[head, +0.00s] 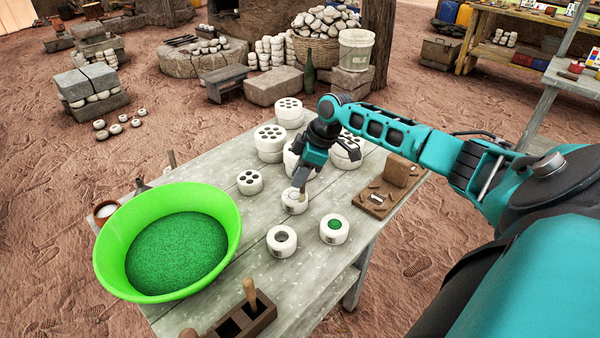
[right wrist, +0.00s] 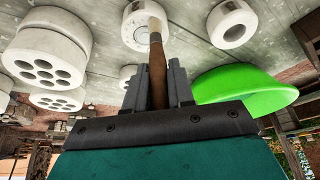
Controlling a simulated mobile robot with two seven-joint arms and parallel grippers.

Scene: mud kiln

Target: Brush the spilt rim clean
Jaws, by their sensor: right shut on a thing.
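My right gripper (head: 300,184) is shut on a brush with a brown wooden handle (right wrist: 157,72). The brush points down at a small round white mould (head: 294,207) near the table's middle. In the right wrist view its pale tip lies over this mould (right wrist: 136,38), whose face shows a round recess. I cannot tell whether the bristles touch the rim, and spilt grains there are too small to make out. A mould with green fill (head: 334,230) stands to the right, and one with a grey hollow (head: 281,242) in front. My left gripper is out of view.
A green basin (head: 226,205) of green granules fills the table's left side. A wooden holder (head: 262,318) with an upright handle stands at the front. Larger holed white moulds (head: 270,152) stand behind. A wooden board (head: 378,211) with a block lies right.

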